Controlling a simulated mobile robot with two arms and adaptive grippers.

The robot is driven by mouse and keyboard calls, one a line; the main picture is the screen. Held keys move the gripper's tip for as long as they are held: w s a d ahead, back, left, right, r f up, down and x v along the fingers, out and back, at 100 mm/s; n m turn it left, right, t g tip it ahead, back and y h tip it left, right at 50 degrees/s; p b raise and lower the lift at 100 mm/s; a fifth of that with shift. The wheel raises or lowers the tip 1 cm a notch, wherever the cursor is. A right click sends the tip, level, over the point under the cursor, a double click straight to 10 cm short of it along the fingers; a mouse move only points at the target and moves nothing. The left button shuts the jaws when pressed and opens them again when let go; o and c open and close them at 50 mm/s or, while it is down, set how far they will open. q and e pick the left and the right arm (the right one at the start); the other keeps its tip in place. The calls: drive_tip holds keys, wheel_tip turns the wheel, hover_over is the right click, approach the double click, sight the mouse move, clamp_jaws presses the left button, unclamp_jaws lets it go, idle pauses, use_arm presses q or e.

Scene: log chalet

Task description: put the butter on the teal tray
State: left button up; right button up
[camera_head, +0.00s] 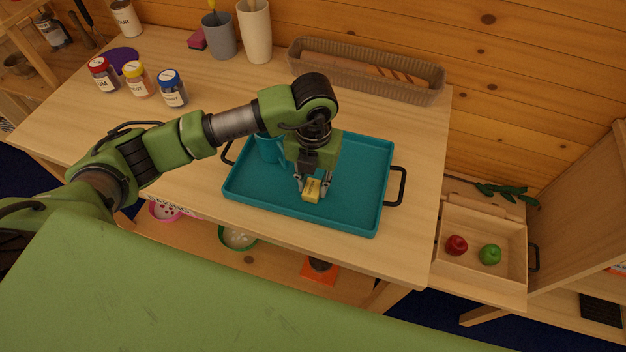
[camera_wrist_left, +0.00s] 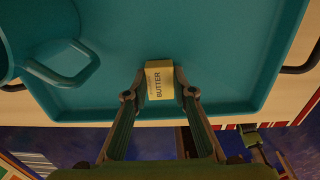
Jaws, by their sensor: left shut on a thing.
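The butter (camera_head: 312,192) is a small yellow block over the front middle of the teal tray (camera_head: 358,190). In the left wrist view the butter (camera_wrist_left: 158,80) shows its label between the two fingertips. My left gripper (camera_head: 313,188) points down and is shut on the butter; it also shows in the left wrist view (camera_wrist_left: 159,92). The butter is inside the tray's outline; I cannot tell whether it touches the tray floor. A teal mug (camera_head: 268,148) stands on the tray, left of the gripper, and shows in part in the left wrist view. My right gripper is not in view.
The tray's black handles stick out at both sides. Several lidded jars (camera_head: 172,88) stand at the table's left. A grey cup (camera_head: 218,36), a beige cup (camera_head: 254,30) and a long basket (camera_head: 364,72) line the back.

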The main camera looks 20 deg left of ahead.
sight(313, 186)
use_arm(q)
drive_tip(key=shift+f, duration=0.2)
drive_tip(key=o, duration=1)
drive_tip(key=shift+r, duration=0.1)
drive_tip(key=shift+o, duration=0.2)
drive_tip(key=shift+r, duration=0.2)
drive_tip(key=shift+w+r, duration=0.1)
drive_tip(key=shift+r, duration=0.25)
wheel_tip(313, 186, up, 11)
drive_tip(key=b, duration=0.3)
